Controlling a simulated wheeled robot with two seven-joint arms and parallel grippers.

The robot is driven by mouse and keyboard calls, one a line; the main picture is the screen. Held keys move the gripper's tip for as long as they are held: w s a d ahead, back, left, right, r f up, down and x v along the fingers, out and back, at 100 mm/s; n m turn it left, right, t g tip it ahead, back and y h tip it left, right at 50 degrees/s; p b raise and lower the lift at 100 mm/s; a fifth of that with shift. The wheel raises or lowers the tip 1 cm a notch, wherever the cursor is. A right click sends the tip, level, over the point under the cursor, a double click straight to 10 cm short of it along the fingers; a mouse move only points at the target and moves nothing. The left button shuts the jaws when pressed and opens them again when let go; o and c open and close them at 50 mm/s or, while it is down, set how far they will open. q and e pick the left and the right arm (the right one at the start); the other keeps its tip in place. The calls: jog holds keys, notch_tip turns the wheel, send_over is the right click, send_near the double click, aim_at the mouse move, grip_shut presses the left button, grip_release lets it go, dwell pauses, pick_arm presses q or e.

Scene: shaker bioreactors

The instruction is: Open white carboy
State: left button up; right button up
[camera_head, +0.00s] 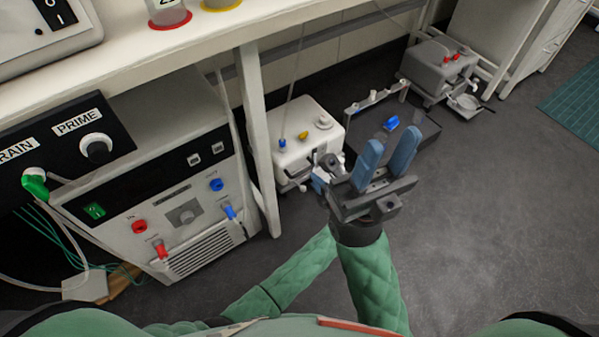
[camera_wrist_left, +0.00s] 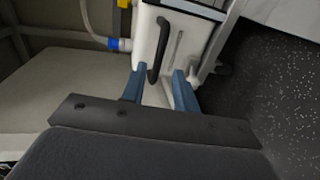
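The white carboy (camera_head: 296,157) stands on the floor beside the bench leg, with a blue and a yellow fitting and a pale round cap (camera_head: 324,121) on its top. My left gripper (camera_head: 319,177) is at the carboy's near right side, partly hidden behind my right gripper. In the left wrist view, its two blue fingers (camera_wrist_left: 157,88) are apart, facing the white carboy wall (camera_wrist_left: 181,45), with a dark curved handle (camera_wrist_left: 157,50) just beyond them. I cannot tell whether they touch. My right gripper (camera_head: 388,155) is open and empty, nearer the head camera, fingers pointing up.
A control unit (camera_head: 186,213) with knobs and coloured ports stands left under the bench (camera_head: 180,45). A dark tray (camera_head: 415,140) with a blue item lies right of the carboy. A grey carboy (camera_head: 432,70) stands farther back. The floor at right is clear.

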aim_at(304, 170)
pick_arm(q)
jog(key=shift+b+x, duration=0.8)
jog(key=shift+x, duration=3)
grip_shut()
